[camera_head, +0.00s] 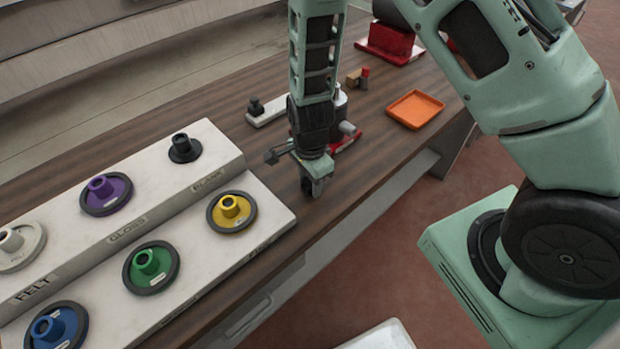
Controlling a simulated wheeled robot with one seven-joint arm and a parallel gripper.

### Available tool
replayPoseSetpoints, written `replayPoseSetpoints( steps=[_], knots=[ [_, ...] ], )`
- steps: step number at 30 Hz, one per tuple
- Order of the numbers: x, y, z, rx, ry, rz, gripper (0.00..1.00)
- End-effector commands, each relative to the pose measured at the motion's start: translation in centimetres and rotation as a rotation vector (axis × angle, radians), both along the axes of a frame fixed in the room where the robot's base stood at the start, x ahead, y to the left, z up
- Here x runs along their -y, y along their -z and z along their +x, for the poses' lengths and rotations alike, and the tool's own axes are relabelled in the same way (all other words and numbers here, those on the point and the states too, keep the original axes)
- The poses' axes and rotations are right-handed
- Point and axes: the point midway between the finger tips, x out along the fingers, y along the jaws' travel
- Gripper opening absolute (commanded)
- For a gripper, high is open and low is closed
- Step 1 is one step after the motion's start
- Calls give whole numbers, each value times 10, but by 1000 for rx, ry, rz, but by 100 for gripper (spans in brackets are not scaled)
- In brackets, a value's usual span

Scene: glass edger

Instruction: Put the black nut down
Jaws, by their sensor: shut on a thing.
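My gripper (316,184) points down over the dark wooden bench, just right of the white stepped rack. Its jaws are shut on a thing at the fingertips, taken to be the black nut. The nut is too small and too hidden between the fingers to make out. I cannot tell whether it touches the bench top. A black flanged piece (184,149) stands on the upper step of the rack. A small black knob-like piece (256,107) stands on a white block behind my gripper.
The white rack (225,155) holds purple, yellow, green, blue and white hubbed discs. An orange tray (415,109) lies at right on the bench (375,147). A red-based device (345,137) stands close behind my gripper. The bench's front edge is near it.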

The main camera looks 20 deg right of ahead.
Motion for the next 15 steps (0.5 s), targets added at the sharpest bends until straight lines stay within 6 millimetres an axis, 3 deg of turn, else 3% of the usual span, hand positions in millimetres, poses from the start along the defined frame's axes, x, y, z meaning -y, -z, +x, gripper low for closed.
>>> replayPoseSetpoints(
  steps=[6, 7, 9, 15],
  knots=[
    [0, 3, 0, 0, 0, 0, 12],
    [0, 3, 0, 0, 0, 0, 42],
    [0, 3, 0, 0, 0, 0, 62],
    [0, 2, 0, 0, 0, 0, 62]
  ],
)
